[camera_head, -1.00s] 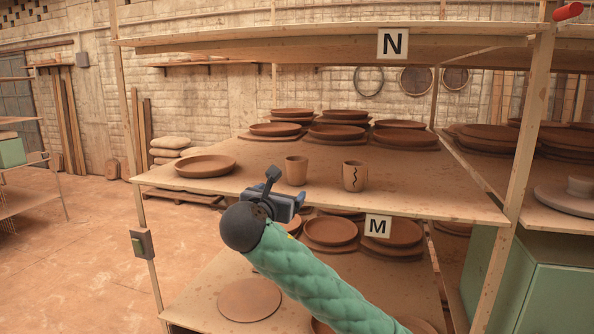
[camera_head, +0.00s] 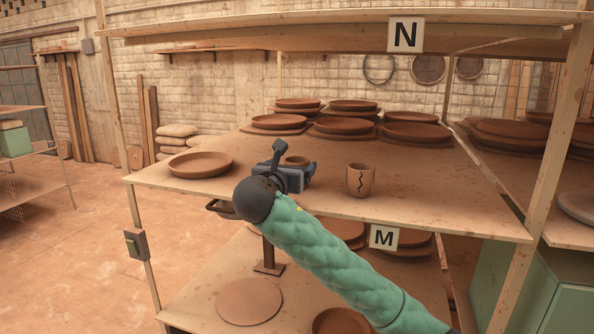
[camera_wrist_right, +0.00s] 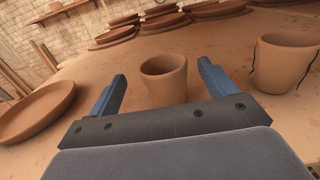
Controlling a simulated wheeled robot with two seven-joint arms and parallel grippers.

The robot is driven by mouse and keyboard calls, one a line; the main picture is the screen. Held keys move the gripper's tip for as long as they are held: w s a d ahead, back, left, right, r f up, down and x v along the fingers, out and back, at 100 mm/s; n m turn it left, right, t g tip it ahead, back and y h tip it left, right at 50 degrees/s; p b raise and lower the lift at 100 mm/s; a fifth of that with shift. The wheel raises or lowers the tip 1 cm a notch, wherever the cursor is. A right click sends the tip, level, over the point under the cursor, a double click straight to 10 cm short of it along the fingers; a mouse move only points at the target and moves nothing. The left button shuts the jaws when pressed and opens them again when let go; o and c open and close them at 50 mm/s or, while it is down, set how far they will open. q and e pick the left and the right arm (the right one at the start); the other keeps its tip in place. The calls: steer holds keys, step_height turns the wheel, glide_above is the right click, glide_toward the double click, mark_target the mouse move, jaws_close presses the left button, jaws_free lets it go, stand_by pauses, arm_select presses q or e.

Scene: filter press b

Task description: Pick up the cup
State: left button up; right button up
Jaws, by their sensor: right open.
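A plain clay cup (camera_wrist_right: 164,79) stands upright on the upper shelf board (camera_head: 430,205). In the right wrist view it sits between and just beyond the two blue fingers of my right gripper (camera_wrist_right: 162,88), which is open and empty. In the head view only the rim of this cup (camera_head: 296,161) shows, as my right gripper (camera_head: 290,172) hides the rest. A second clay cup (camera_head: 360,180) with a dark crack-like line stands to the right; it also shows in the wrist view (camera_wrist_right: 285,62). My left gripper is not in view.
A shallow clay dish (camera_head: 201,164) lies left of the plain cup. Stacked clay plates (camera_head: 344,127) stand behind. A wooden post (camera_head: 552,140) rises at the right, and another shelf (camera_head: 390,16) with an N sign is above.

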mark_target(300, 160)
steer(key=shift+w+d+f, duration=0.1)
steer(key=shift+w+d, duration=0.15)
steer(key=shift+w, duration=0.3)
steer(key=p+x, duration=0.2)
steer(key=p, duration=0.1)
steer(key=shift+d, duration=0.1)
steer(key=shift+w+d+p, duration=0.2)
steer(key=shift+w+p, duration=0.1)
steer(key=shift+p, duration=0.1)
steer(key=shift+w+d, duration=0.1)
steer(key=shift+w, duration=0.3)
steer(key=shift+w+d+f+p, duration=0.15)
steer(key=shift+w+p, duration=0.15)
steer(key=shift+w, duration=0.2)
steer(key=shift+s, duration=0.1)
steer(key=shift+c, duration=0.6)
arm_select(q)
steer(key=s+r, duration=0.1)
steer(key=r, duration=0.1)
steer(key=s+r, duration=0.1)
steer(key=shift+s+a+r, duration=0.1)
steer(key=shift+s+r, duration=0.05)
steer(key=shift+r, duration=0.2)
arm_select(e)
steer(key=c, duration=0.9)
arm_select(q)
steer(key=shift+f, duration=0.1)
